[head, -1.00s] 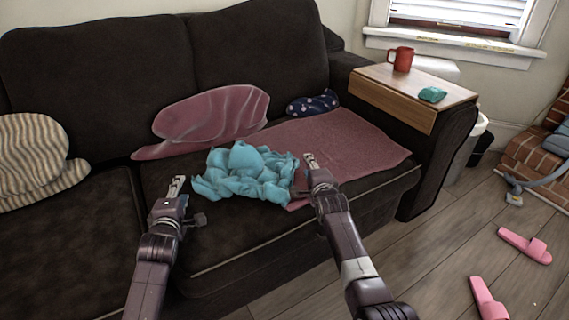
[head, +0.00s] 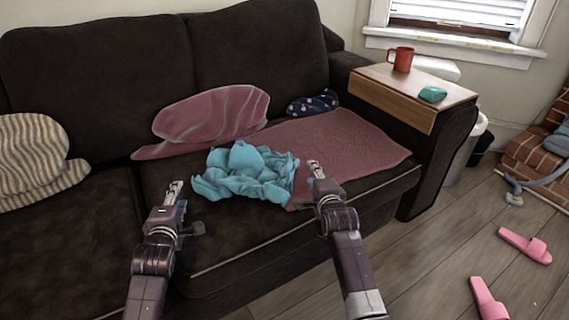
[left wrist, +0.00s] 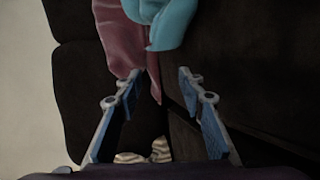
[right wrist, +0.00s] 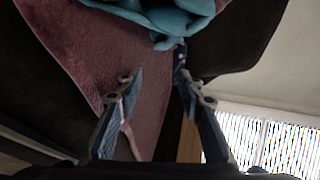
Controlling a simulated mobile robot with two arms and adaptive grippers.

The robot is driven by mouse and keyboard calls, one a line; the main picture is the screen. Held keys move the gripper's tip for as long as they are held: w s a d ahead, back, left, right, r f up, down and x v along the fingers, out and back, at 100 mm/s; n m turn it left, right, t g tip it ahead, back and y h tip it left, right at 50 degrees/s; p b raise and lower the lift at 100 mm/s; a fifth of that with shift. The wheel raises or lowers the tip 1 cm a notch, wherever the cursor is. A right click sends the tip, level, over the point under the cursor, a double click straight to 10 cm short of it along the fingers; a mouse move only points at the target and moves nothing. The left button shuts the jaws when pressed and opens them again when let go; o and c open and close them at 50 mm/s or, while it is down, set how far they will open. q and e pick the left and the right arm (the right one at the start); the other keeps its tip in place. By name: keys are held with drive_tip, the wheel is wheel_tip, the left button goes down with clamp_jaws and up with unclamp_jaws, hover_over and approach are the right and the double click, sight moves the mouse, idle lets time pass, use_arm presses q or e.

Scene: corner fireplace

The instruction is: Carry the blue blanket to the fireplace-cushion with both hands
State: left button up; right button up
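The blue blanket (head: 246,173) lies crumpled on the dark sofa's seat, partly over a pink blanket. It also shows at the top of the left wrist view (left wrist: 168,18) and the right wrist view (right wrist: 170,16). My left gripper (head: 175,186) is just left of the blue blanket, apart from it. Its fingers are spread and empty in the left wrist view (left wrist: 158,85). My right gripper (head: 315,166) is just right of the blue blanket, over the pink blanket. Its fingers are spread and empty in the right wrist view (right wrist: 157,85). I cannot tell which thing is the fireplace-cushion.
The pink blanket (head: 350,148) covers the sofa's right seat. A striped pillow (head: 38,165) is at left. A wooden tray (head: 405,92) with a red mug (head: 401,58) sits on the armrest. Brick (head: 530,155) shows at far right. Pink slippers (head: 525,245) lie on the floor.

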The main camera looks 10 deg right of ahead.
drive_tip(key=shift+v, duration=3)
drive_tip(key=shift+r, duration=0.1)
